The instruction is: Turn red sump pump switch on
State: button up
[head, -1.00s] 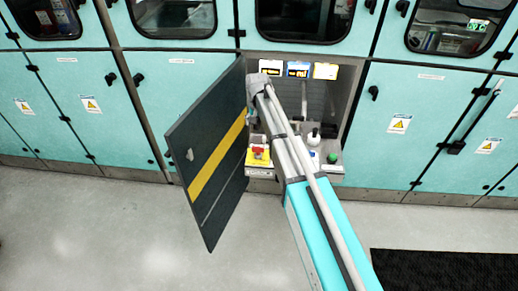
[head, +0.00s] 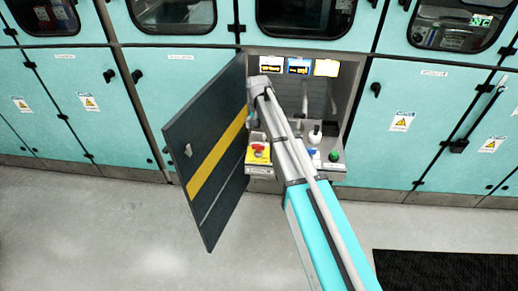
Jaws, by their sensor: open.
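The red switch (head: 258,147) sits on a yellow block at the left of a grey control shelf, inside an open cabinet bay. My arm reaches into the bay from the lower right. My gripper (head: 252,122) hangs at the arm's end, close to the open door's inner edge and just above the red switch in the picture. It is open, small and partly hidden by my arm. I cannot tell whether it touches the switch.
A dark door (head: 208,160) with a yellow stripe stands open left of the bay. A green button (head: 334,156) and a white-topped lever (head: 315,134) are on the shelf's right side. Small screens (head: 299,66) line the bay's top. A black mat (head: 445,275) lies on the floor at right.

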aim_at(259, 145)
jog(key=shift+f+b, duration=5.05)
jog(key=shift+f, duration=0.3)
jog(key=c, duration=0.8)
jog(key=shift+d, duration=0.15)
jog(key=shift+c, duration=0.8)
